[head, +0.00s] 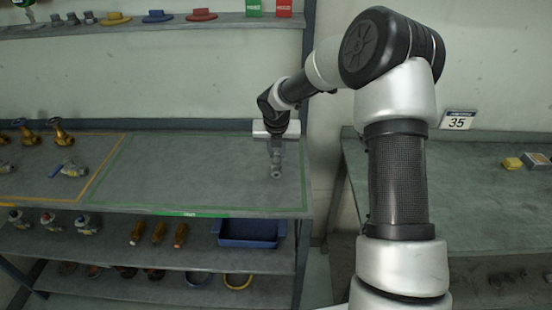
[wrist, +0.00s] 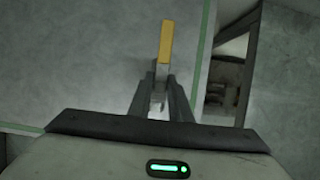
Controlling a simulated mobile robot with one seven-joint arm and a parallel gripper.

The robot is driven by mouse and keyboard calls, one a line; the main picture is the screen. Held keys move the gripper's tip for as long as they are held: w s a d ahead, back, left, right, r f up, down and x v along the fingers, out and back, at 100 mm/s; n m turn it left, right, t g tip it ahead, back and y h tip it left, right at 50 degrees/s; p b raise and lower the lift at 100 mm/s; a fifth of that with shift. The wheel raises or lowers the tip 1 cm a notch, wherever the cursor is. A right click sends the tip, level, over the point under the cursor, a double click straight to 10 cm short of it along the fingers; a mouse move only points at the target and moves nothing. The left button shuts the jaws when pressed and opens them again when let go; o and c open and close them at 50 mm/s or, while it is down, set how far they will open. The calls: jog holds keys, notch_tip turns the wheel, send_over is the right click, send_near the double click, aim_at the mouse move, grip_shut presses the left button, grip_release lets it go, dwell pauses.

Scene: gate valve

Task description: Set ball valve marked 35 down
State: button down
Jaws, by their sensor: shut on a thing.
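My gripper (head: 276,172) hangs over the green-outlined area of the left bench (head: 230,190) in the head view. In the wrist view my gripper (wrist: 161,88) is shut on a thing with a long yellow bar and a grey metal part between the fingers. It looks like a ball valve with a yellow lever (wrist: 166,43). I cannot tell whether it touches the bench, and no number can be read on it. A sign reading 35 (head: 457,120) stands behind the right bench.
Brass valves (head: 60,132) and a blue-levered valve (head: 70,169) sit in the orange-outlined area at left. The green-outlined area looks otherwise clear. A blue bin (head: 248,233) is on the shelf below. Small yellow items (head: 513,163) lie on the right bench (head: 490,200).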

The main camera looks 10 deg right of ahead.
jog(key=shift+f, duration=1.35)
jog(key=shift+f, duration=0.1)
jog(key=c, duration=1.6)
grip_release()
jog(key=shift+c, duration=0.2)
jog(key=v, duration=1.2)
jog(key=shift+p, duration=0.35)
jog(key=shift+w, duration=0.1)
